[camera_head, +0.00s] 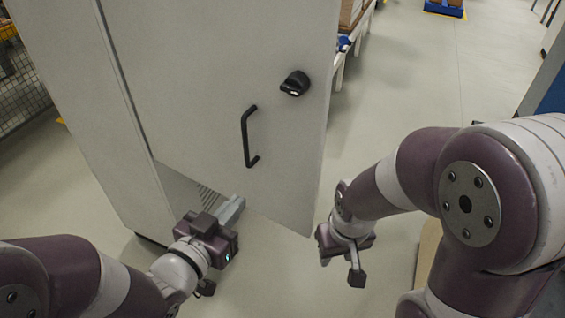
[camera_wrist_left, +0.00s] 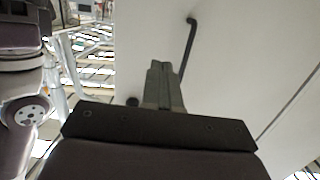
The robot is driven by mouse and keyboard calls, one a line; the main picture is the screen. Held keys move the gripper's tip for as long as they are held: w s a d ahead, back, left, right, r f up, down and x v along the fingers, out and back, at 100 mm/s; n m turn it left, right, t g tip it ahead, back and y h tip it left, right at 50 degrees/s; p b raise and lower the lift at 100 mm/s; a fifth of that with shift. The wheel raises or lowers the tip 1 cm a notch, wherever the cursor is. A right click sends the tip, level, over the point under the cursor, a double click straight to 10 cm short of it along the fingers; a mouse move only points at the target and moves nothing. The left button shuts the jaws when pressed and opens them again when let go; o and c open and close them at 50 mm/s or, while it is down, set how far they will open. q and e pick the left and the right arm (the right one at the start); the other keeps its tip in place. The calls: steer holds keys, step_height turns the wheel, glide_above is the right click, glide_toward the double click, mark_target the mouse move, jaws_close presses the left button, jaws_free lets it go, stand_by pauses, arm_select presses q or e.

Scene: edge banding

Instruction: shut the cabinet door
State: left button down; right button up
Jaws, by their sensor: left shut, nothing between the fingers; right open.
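The door carries a black bar handle (camera_head: 247,136) and a black knob lock (camera_head: 295,84). My left gripper (camera_head: 236,207) is shut and empty, low by the door's bottom edge. In the left wrist view its closed fingers (camera_wrist_left: 162,85) point at the pale door, with the handle (camera_wrist_left: 189,45) beyond; I cannot tell whether they touch it. My right gripper (camera_head: 340,262) is open and empty, to the right of the door's lower corner.
A shelf or bench with boxes (camera_head: 350,20) stands behind the door. A wire fence (camera_head: 20,85) is at the far left. A blue object (camera_head: 444,8) lies on the floor at the back. The grey floor (camera_head: 400,75) right of the door is clear.

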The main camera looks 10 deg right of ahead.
mark_target(293, 149)
arm_select(q)
steer(key=shift+m+h, duration=0.3)
steer(key=shift+h, duration=0.6)
steer(key=x, duration=0.4)
steer(key=s+d+r+x, duration=0.1)
steer(key=x, duration=0.4)
steer(key=r+p+x, duration=0.1)
steer(key=x, duration=0.4)
steer(key=shift+s+d, duration=0.2)
steer(key=shift+d, duration=0.1)
steer(key=shift+w+d, duration=0.25)
steer(key=shift+w, duration=0.1)
arm_select(e)
steer(key=shift+w+d+r, duration=0.3)
steer(key=shift+w+r, duration=0.05)
steer(key=shift+w, duration=0.05)
arm_select(q)
steer(key=shift+d, duration=0.15)
arm_select(e)
steer(key=shift+f, duration=0.1)
